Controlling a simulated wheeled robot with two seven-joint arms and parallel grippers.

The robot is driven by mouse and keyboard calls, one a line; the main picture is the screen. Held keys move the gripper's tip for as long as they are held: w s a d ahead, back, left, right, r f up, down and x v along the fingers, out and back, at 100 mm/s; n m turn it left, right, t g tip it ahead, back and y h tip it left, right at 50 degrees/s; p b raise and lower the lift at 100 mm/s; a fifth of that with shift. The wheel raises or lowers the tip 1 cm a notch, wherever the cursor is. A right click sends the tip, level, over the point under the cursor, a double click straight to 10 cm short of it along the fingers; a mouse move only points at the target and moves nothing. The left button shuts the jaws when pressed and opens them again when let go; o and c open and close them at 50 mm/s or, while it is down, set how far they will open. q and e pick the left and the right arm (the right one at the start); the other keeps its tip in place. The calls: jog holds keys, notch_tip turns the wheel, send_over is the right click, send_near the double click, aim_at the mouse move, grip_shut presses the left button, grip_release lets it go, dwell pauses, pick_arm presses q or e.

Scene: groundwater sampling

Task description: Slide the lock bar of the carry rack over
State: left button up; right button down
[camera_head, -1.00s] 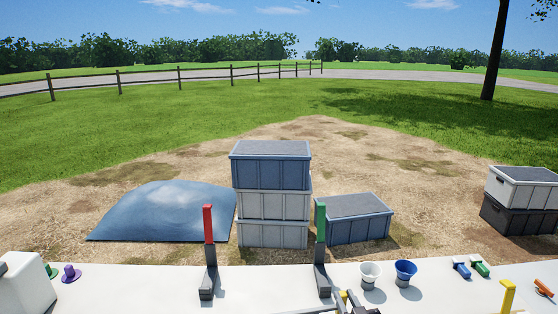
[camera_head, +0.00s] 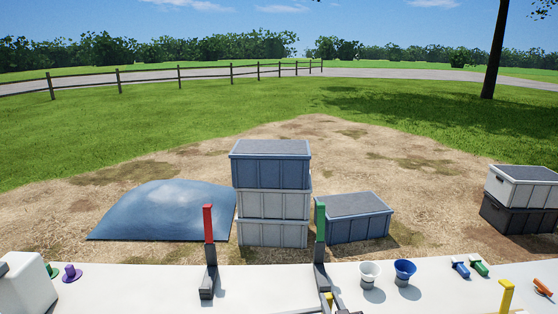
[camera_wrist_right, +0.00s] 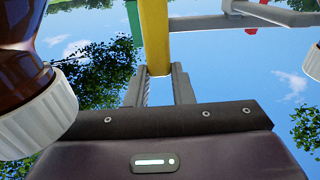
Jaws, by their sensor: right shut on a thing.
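The yellow handle (camera_wrist_right: 154,38) of the lock bar stands between the fingers of my right gripper (camera_wrist_right: 158,82), which is shut on it. In the head view the handle (camera_head: 328,298) is a small yellow piece at the bottom edge, close to the foot of the green-topped post (camera_head: 320,222). My right gripper (camera_head: 335,302) is partly cut off there. A red-topped post (camera_head: 208,224) stands to the left. A grey bar (camera_wrist_right: 275,14) crosses the top of the wrist view. Most of the rack is below the head view. My left gripper is not in view.
Brown bottles with white caps hang close to my right gripper in the wrist view, one large at left (camera_wrist_right: 35,118). Stacked crates (camera_head: 271,204) stand beyond.

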aim_at(312, 310)
jog(key=shift+s+a, duration=0.25)
jog(key=shift+a, duration=1)
jog(key=shift+s+a, duration=0.2)
jog(key=shift+a, duration=1.15)
jog(key=c, duration=1.2)
grip_release()
jog(key=shift+o, duration=0.2)
jog(key=shift+s+d+f, duration=0.1)
jog(key=shift+s+d, duration=0.05)
jog(key=shift+s, duration=0.35)
jog(key=s+d+b, duration=0.1)
jog(key=s, duration=0.5)
jog(key=shift+s, duration=0.35)
